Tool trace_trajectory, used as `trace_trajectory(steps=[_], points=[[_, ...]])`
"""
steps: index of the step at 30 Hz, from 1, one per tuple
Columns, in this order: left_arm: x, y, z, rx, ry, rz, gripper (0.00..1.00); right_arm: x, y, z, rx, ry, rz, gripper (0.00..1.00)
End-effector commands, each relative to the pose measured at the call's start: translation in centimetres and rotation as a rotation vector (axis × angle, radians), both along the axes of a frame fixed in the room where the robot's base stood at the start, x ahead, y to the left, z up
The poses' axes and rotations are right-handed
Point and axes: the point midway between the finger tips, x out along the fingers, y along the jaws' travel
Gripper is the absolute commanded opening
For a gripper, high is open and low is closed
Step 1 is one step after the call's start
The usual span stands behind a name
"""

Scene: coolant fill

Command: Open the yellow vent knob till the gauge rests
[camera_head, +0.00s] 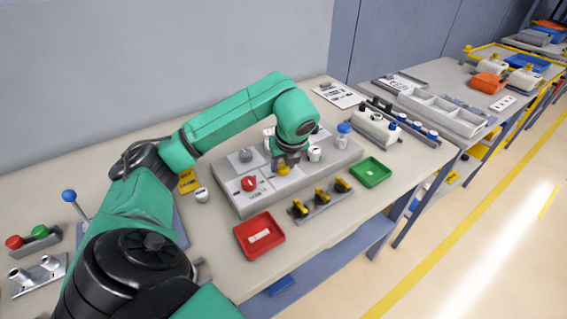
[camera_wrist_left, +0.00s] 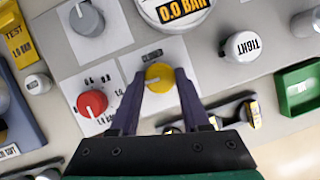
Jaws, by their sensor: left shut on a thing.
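The yellow vent knob (camera_wrist_left: 159,77) sits on a white plate of the grey panel (camera_head: 225,201). My left gripper (camera_wrist_left: 160,82) is shut on the yellow knob, one finger on each side of it, in the left wrist view. In the head view my left gripper (camera_head: 283,165) reaches down to the panel and hides most of the knob. The gauge (camera_wrist_left: 182,8) reads 0.0 BAR and is cut off by the top edge of the left wrist view. My right gripper is not in view.
A red knob (camera_wrist_left: 92,103) and a grey knob (camera_wrist_left: 87,19) are beside the yellow one. A white cap marked TIGHT (camera_wrist_left: 243,46) is to the right. A red tray (camera_head: 259,236), a green tray (camera_head: 370,172) and a rack with yellow-topped parts (camera_head: 321,198) lie in front.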

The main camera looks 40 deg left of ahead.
Motion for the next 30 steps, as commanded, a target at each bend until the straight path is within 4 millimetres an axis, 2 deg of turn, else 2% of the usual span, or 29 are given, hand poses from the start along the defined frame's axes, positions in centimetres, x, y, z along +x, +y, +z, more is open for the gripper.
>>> trace_trajectory(steps=[2,3,5,6,15,19,22,25,27,30], points=[[0.0,0.0,0.0,-0.002,0.001,-0.001,0.00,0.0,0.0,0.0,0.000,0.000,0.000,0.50],[0.0,0.0,0.0,-0.002,0.001,-0.001,0.50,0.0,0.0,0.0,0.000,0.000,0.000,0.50],[0.0,0.0,0.0,-0.002,0.001,-0.001,0.73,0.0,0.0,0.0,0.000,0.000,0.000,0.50],[0.0,0.0,0.0,-0.002,0.001,-0.001,0.77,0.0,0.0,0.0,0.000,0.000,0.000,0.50],[0.0,-0.1,0.1,-0.001,0.000,-0.002,0.77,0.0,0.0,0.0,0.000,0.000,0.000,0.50],[-0.1,-0.4,1.1,-0.002,-0.003,-0.002,0.77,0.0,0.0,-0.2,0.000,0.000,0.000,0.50],[-0.5,-1.1,2.9,-0.001,-0.007,-0.004,0.77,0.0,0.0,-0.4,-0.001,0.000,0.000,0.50],[-1.1,-1.9,6.2,0.000,-0.007,-0.004,0.77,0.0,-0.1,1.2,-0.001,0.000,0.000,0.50],[-1.6,-2.5,8.9,0.003,-0.008,-0.003,0.77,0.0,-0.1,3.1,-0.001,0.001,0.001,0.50],[-2.2,-3.5,11.4,0.002,-0.006,-0.003,0.77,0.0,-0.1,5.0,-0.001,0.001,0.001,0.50]])
